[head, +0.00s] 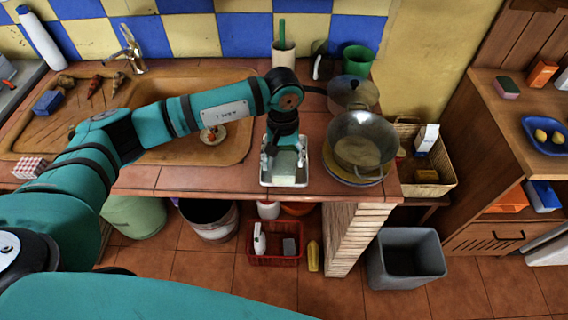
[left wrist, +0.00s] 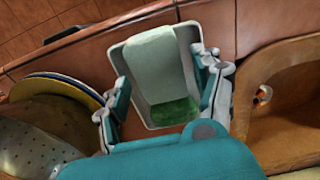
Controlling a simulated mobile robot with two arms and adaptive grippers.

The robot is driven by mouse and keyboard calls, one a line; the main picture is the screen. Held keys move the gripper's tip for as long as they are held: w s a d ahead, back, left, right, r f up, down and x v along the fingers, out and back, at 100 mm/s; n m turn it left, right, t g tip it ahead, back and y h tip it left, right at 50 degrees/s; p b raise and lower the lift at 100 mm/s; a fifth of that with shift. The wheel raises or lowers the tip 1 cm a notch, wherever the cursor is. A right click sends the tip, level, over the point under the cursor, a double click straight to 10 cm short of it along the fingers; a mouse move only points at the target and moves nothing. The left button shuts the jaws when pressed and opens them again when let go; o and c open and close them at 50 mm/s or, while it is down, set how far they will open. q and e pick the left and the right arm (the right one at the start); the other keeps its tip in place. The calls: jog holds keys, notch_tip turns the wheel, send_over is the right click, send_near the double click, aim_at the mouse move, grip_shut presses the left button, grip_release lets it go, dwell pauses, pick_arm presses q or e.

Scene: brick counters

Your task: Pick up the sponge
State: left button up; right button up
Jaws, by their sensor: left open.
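A pale green block with a dark green end, which looks like the sponge (head: 284,178), lies in a small white metal tray (head: 284,186) on the tiled counter. It also shows in the left wrist view (left wrist: 163,65), inside the tray (left wrist: 137,103). My left gripper (head: 284,160) points down over the tray, open, with one finger on each side of the block. In the left wrist view the gripper (left wrist: 162,72) straddles it; I cannot tell whether the fingers touch it. My right gripper is not in view.
A metal colander (head: 361,140) on stacked plates stands right of the tray, with a pot (head: 353,92) behind. The sink (head: 235,148) is on the left. A pink and green block (head: 507,88) lies on the right-hand shelf. The counter's front edge is close to the tray.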

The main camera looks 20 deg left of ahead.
aim_at(284, 163)
pick_arm(q)
jog(key=f, duration=0.1)
jog(key=f+p, duration=0.1)
jog(key=f, duration=0.1)
jog(key=shift+w+d+f, duration=0.1)
jog(key=shift+w+f, duration=0.1)
jog(key=shift+f, duration=0.25)
jog(key=c, duration=0.7)
jog(key=shift+c, duration=0.2)
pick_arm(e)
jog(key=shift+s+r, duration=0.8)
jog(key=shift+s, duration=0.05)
pick_arm(q)
jog(key=shift+r, duration=0.1)
jog(key=shift+r+b, duration=0.35)
jog(key=shift+r, duration=0.15)
notch_tip(284, 163, up, 2)
jog(key=shift+r+b, duration=0.15)
jog(key=shift+b, duration=0.55)
jog(key=s+a+r+b, duration=0.1)
jog(key=s+b, duration=0.3)
jog(key=s, duration=1.2)
jog(key=shift+a+r, duration=0.25)
jog(key=shift+a, duration=0.1)
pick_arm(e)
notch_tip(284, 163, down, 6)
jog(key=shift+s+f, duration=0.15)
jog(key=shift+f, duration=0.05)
